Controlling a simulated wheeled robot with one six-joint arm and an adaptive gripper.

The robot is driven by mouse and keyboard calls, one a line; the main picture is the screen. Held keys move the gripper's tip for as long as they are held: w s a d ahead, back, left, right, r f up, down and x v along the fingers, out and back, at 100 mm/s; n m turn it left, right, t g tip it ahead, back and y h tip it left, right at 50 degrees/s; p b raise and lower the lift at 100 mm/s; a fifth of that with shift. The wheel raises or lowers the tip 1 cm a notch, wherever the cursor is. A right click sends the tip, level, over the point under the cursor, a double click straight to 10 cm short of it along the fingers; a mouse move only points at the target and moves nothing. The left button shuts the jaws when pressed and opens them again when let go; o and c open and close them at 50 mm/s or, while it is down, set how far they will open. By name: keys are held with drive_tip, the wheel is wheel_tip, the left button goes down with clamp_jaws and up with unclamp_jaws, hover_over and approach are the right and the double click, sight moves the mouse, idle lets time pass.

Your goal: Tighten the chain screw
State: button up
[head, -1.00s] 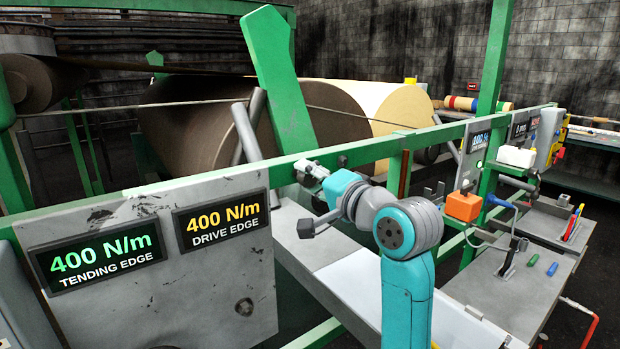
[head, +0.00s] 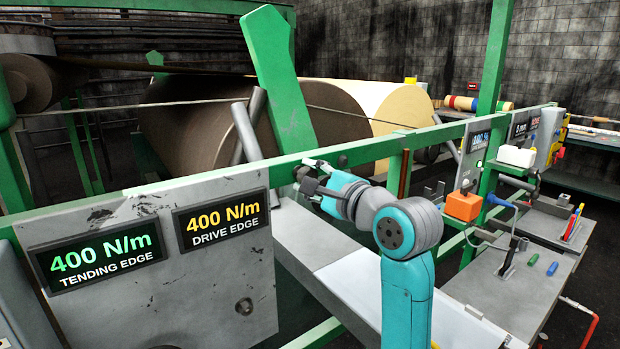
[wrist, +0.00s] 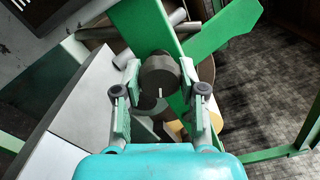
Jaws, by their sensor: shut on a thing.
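My gripper (head: 312,171) is at the green rail beside the grey display panel. In the wrist view my gripper (wrist: 160,88) has one finger on each side of a dark round knob (wrist: 159,72), which I take to be the chain screw, and is shut on it. A short pale line marks the knob's face and stands near upright in that view. In the head view the knob is mostly hidden by my gripper. The tending edge display (head: 99,254) reads 400 N/m in green. The drive edge display (head: 221,222) reads 400 N/m in yellow.
A green rail (head: 365,153) runs across behind my arm. A large brown roll (head: 215,125) lies beyond it. A grey bench (head: 325,255) passes below my arm. An orange block (head: 462,206) and small tools stand at the right.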

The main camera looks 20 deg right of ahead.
drive_tip(key=shift+f+m, duration=0.15)
drive_tip(key=shift+m, duration=0.15)
drive_tip(key=o, duration=1.2)
drive_tip(key=shift+c, duration=0.2)
drive_tip(key=shift+s, duration=0.1)
drive_tip(key=v, duration=0.7)
drive_tip(key=shift+s, duration=0.15)
drive_tip(key=shift+d, duration=0.1)
